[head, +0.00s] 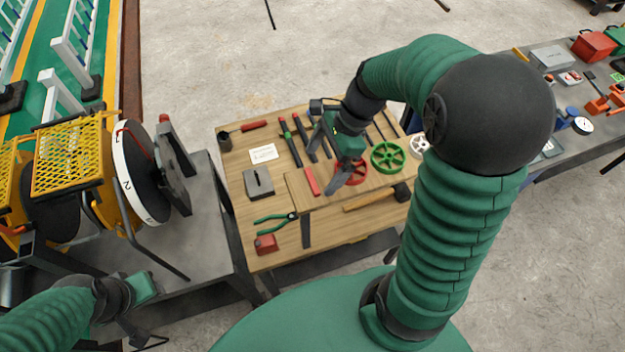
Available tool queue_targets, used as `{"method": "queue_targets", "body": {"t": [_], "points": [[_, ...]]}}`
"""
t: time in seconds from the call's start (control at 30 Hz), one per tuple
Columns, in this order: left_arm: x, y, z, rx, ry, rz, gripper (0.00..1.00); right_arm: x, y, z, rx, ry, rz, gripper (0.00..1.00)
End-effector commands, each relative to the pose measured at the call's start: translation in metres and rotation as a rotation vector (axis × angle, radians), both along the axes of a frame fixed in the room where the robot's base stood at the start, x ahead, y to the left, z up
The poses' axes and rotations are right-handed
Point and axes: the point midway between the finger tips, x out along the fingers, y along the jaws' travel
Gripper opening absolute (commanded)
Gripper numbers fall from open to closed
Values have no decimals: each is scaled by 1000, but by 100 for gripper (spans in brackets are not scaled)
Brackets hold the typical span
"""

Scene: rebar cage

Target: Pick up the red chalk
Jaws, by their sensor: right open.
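A red stick (312,181), which looks like the red chalk, lies near the middle of the wooden workbench (285,265). My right gripper (327,160) is open and reaches down over the bench, just above and right of the red stick in the picture. One finger is over the red handwheel (355,175), the other near the dark tools; nothing shows between them. My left gripper (140,325) is low at the left, away from the wooden bench; its jaws are too unclear to read.
A green handwheel (387,157), a hammer (372,200), green-handled pliers (275,219), a red block (265,244), a grey block (258,182) and a white card (263,153) lie around. Yellow reel equipment (75,165) stands left. Another bench (590,137) is at the right.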

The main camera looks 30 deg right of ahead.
Motion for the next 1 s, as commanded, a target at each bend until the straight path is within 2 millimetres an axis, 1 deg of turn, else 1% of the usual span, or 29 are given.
{"method": "queue_targets", "body": {"t": [0.17,0.27,0.33,0.43,0.6,0.67,1.0], "points": [[0,0,9,0,0,-1,36,2,8,-17,0,5,0,98],[0,0,17,0,-1,-1,36,4,13,-35,1,5,0,98],[0,0,16,0,-1,-1,36,4,18,-46,-1,2,1,98],[0,0,17,0,-1,0,36,5,21,-53,-4,-2,-1,98],[0,0,16,0,0,0,36,7,20,-55,-3,-3,0,98],[0,0,16,0,0,0,36,8,19,-55,-2,-1,-1,92],[0,0,16,0,0,0,36,7,19,-55,-2,-1,-1,47]]}}
